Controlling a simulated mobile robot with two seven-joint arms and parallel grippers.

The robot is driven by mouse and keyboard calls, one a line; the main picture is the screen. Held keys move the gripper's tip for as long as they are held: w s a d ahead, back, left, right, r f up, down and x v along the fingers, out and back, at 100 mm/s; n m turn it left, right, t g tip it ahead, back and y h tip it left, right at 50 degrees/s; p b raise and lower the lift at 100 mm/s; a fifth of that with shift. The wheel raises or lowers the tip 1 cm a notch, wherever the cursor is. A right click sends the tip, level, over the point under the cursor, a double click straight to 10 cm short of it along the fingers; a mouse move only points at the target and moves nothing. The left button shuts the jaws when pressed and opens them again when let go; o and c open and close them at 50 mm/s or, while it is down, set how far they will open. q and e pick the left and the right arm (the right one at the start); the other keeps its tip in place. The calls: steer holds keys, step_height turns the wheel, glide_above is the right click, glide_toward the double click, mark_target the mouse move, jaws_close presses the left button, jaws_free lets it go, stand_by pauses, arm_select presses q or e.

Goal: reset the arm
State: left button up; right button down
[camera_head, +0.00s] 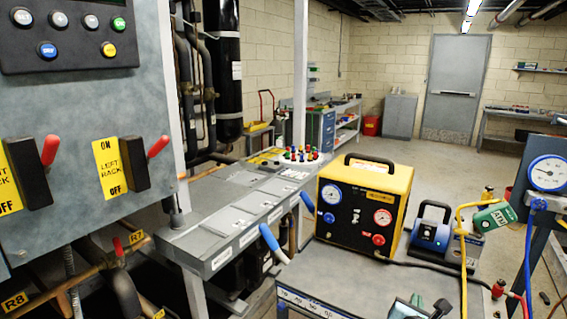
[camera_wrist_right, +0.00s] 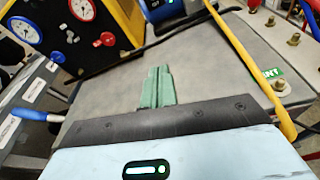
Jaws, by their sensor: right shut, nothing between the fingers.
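My right gripper (camera_head: 417,300) shows at the bottom edge of the head view, right of centre, in front of the yellow and black machine. Only its green fingers and a dark part of its body show there. In the right wrist view its two green fingers (camera_wrist_right: 158,72) are together, with nothing between them. They appear over the bare grey top of the bench (camera_wrist_right: 115,88). My left gripper is in neither view.
The yellow machine with gauges (camera_head: 362,208) stands on the bench, beside a blue device (camera_head: 430,229). A yellow hose (camera_head: 463,255) and a green tag (camera_head: 494,217) are at the right. Red-handled levers (camera_head: 158,147) are on the left panel. Blue handles (camera_head: 273,243) stick out near the ledge.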

steer(key=s+a+f+m+g+y, duration=0.1)
steer(key=s+a+f+m+y, duration=0.3)
steer(key=s+f, duration=0.5)
steer(key=s+a+f+m+g+y, duration=0.2)
steer(key=s+a+f+m, duration=0.1)
steer(key=s+f+m, duration=0.5)
steer(key=s+a+f+m+g+y, duration=0.1)
steer(key=s+a+f+m, duration=0.1)
steer(key=s+m, duration=0.5)
steer(key=s+a+f+m+y, duration=0.2)
steer(key=s+m, duration=0.5)
steer(key=s, duration=0.9)
steer(key=shift+s+a+f+g+p, duration=0.2)
steer(key=shift+f+g+p, duration=0.15)
steer(key=shift+f, duration=0.35)
steer(key=shift+d, duration=0.1)
